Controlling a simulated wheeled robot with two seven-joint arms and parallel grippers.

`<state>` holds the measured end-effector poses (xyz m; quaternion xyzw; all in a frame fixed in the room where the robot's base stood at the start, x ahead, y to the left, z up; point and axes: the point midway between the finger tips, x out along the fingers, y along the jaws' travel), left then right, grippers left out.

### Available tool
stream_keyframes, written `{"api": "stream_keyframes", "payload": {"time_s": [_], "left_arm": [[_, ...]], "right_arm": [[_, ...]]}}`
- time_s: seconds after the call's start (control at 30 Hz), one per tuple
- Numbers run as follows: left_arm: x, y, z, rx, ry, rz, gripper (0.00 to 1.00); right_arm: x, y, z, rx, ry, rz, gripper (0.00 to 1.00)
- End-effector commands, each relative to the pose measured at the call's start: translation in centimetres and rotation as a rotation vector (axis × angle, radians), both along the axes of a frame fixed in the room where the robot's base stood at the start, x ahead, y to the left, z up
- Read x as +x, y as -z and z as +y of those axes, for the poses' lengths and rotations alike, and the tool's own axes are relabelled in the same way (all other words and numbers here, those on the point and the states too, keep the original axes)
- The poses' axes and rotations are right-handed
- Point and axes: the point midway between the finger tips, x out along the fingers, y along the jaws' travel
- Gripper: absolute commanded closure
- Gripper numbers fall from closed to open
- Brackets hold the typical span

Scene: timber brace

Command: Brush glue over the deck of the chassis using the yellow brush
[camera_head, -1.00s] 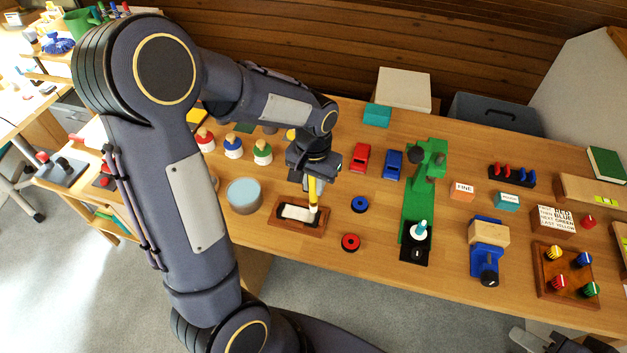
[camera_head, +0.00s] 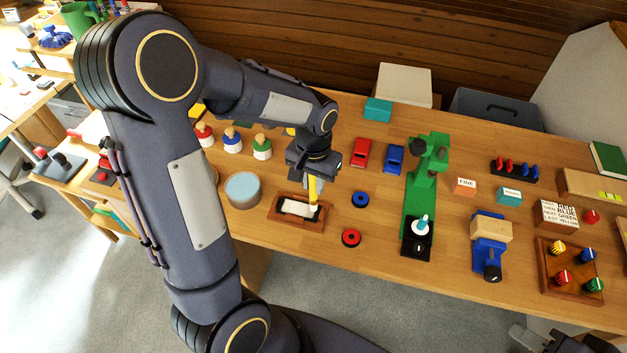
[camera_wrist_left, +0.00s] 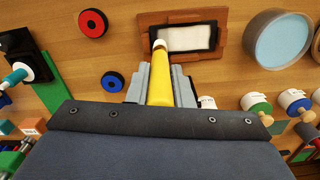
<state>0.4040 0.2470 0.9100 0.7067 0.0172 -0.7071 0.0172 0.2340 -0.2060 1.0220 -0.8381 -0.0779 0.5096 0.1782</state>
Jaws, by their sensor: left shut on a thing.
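My left gripper (camera_head: 314,179) is shut on the yellow brush (camera_wrist_left: 160,80), which points down at the chassis. The brush's pale tip is at the right end of the deck in the head view, and at its left end in the left wrist view. I cannot tell whether it touches the deck. My right gripper (camera_head: 560,341) shows only partly at the bottom right edge; its fingers are not clear.
A round tin with a light blue top (camera_head: 243,190) stands left of the chassis. A blue ring (camera_head: 360,199) and a red ring (camera_head: 351,238) lie to its right. Bottles with coloured collars (camera_head: 262,147) stand behind. A green press (camera_head: 419,205) stands further right.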

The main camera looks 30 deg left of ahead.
Motion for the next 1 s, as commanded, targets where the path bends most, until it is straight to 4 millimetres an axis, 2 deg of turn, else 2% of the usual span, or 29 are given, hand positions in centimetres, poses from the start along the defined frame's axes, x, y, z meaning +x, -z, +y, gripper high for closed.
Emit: {"api": "stream_keyframes", "payload": {"time_s": [0.87,1.0], "left_arm": [[0.0,1.9,0.0,0.000,0.000,0.001,1.00],[-0.1,1.7,0.4,0.000,-0.002,0.000,1.00]], "right_arm": [[0.0,1.5,0.0,0.000,0.000,0.000,0.64],[0.0,1.4,0.0,0.000,0.000,0.000,0.64]]}}
